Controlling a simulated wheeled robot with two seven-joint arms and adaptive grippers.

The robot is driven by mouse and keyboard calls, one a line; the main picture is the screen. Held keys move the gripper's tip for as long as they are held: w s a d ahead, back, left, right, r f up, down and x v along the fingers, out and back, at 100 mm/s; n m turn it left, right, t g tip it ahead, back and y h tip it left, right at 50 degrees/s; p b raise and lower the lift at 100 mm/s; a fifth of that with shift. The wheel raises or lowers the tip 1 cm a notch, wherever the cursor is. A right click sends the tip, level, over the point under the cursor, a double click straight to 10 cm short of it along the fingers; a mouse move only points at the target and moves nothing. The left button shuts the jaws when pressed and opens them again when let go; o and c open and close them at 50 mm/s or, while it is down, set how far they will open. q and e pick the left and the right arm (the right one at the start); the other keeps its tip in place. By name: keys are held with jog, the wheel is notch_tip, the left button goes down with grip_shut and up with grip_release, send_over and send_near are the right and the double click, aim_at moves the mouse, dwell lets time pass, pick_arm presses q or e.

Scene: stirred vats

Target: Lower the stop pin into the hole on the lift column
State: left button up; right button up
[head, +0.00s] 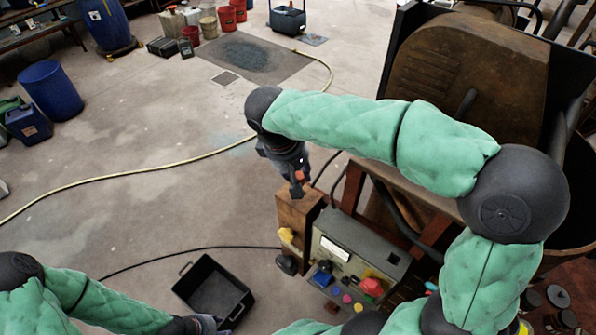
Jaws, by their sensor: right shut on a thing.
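My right gripper (297,188) points down at the top of the brown, box-shaped lift column (291,221) in the head view. It is shut on what seems to be the stop pin; a small orange-red piece (299,176) shows at its fingers. The pin's shaft and the hole are hidden or too small to make out, so I cannot tell whether the pin is in the hole. My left gripper (212,325) is at the bottom edge beside a black tray, partly cut off, and its fingers are unclear.
A grey control box (352,256) with coloured buttons stands right of the column. The black open tray (241,302) lies on the floor at lower left. A large rusty vat (468,80) fills the upper right.

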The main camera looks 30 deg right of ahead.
jog(key=shift+f+b, duration=1.75)
jog(key=shift+f, duration=0.8)
dwell(1.1)
jog(key=o, duration=1)
jog(key=shift+r, duration=0.15)
jog(key=v, duration=1.1)
jog(key=shift+r, duration=0.4)
jog(key=shift+a+f, duration=0.1)
